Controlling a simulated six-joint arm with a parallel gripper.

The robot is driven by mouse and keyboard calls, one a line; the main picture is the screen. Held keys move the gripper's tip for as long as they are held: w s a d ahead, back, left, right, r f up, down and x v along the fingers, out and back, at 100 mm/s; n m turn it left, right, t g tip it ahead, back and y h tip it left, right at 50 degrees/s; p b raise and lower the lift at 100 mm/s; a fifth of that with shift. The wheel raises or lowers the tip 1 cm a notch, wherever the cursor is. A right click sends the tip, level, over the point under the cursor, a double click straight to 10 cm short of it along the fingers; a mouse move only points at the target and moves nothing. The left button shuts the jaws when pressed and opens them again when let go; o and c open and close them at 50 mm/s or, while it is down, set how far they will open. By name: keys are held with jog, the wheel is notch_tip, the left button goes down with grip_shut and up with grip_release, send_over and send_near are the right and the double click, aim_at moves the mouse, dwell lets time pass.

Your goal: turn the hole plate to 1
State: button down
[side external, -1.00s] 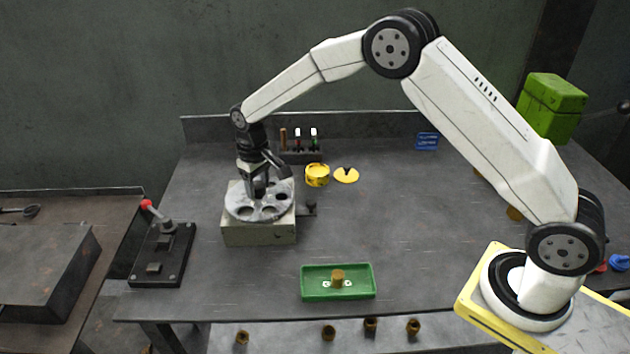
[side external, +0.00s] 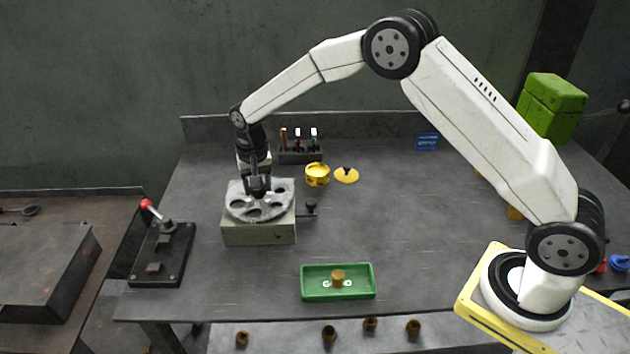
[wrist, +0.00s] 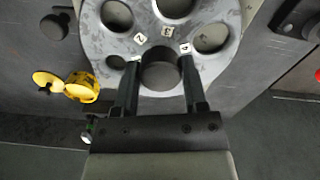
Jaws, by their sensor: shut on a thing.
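The hole plate (side external: 261,206) is a round grey disc with holes of differing sizes, lying flat on a pale box (side external: 259,234). In the wrist view the plate (wrist: 216,66) shows the numbers 2, 3 and 4 beside holes; I see no 1, and the part under my gripper is hidden. My gripper (side external: 258,190) points down over the plate's middle. In the wrist view its two fingers stand on either side of a dark round central knob (wrist: 160,72), shut on it.
A black knob (side external: 311,205) sticks out at the box's right. A red-tipped lever fixture (side external: 162,252) stands at the left. A yellow ring (side external: 317,175) and a notched yellow disc (side external: 347,175) lie behind right. A green tray (side external: 308,291) holding a brass piece (side external: 337,278) is in front.

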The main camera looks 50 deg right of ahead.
jog(key=m, duration=0.4)
jog(key=shift+m, duration=0.4)
jog(key=shift+c, duration=0.6)
grip_release()
jog(key=shift+r, duration=3.95)
jog(key=shift+s, duration=0.1)
